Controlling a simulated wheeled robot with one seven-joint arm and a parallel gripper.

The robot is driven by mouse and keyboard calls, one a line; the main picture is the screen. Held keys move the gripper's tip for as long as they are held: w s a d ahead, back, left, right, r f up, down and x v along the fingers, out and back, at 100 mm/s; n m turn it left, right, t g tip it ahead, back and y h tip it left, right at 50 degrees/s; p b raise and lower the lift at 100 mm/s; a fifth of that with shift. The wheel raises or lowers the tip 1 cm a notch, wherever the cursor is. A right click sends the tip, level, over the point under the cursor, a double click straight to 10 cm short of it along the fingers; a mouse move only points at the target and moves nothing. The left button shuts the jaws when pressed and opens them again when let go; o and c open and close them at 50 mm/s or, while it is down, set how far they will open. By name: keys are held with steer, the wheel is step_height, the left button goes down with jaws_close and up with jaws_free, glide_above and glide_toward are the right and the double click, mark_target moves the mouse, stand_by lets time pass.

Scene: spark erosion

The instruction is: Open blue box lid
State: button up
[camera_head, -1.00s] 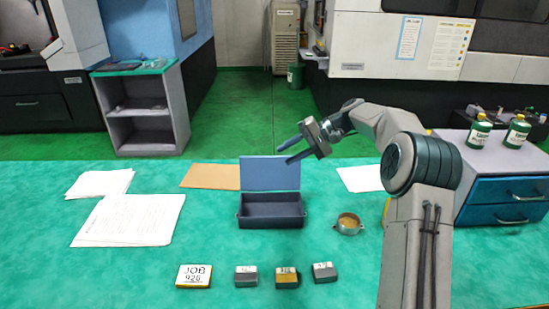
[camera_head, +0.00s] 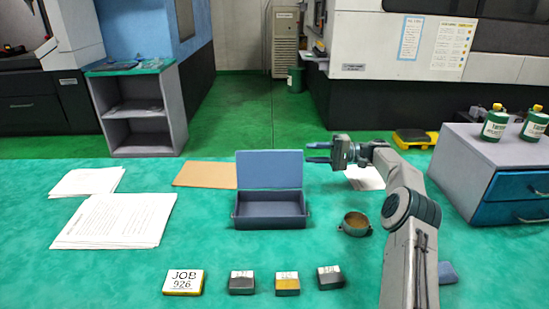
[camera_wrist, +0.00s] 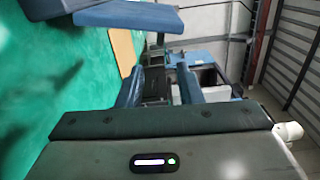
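The blue box (camera_head: 270,213) stands on the green table, and its inside looks empty. Its blue lid (camera_head: 269,170) stands upright at the back edge, hinged open. My gripper (camera_head: 316,152) is just right of the lid's upper corner, fingers pointing left and apart, with nothing between them. In the wrist view the two fingers of my gripper (camera_wrist: 158,88) are spread with a gap. Part of the lid (camera_wrist: 128,17) shows at the top of the wrist view.
A small round metal cup (camera_head: 355,224) stands right of the box. A JOB 926 sign (camera_head: 183,281) and several small blocks (camera_head: 287,283) lie in front. Paper sheets (camera_head: 115,220) lie at left. A grey cabinet with blue drawers (camera_head: 513,190) stands at right.

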mark_target(274, 153)
steer(key=a, duration=1.3)
jaws_close()
